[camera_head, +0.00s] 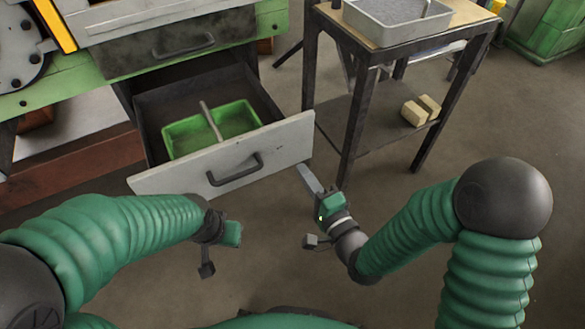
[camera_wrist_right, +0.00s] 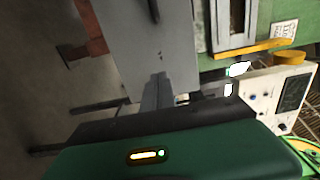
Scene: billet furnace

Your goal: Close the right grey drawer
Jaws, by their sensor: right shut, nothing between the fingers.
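The grey drawer (camera_head: 280,145) stands pulled out from the green machine, its light grey front facing me with a dark handle (camera_head: 235,170). A green tray (camera_head: 180,135) with a grey rod lies inside. My right gripper (camera_head: 304,172) is shut and empty, its fingers close to the right end of the drawer front. In the right wrist view the fingers (camera_wrist_right: 156,92) reach to a grey panel (camera_wrist_right: 150,40), apparently the drawer front; contact is unclear. My left gripper (camera_head: 222,245) hangs in front of the drawer, apart from it; its fingers are not clearly shown.
A dark metal table (camera_head: 345,120) stands close at the right of the drawer, with a grey bin (camera_head: 395,28) on top and tan blocks (camera_head: 421,110) on its lower shelf. Another dark drawer (camera_head: 135,55) sits shut above. Bare floor lies before the drawer.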

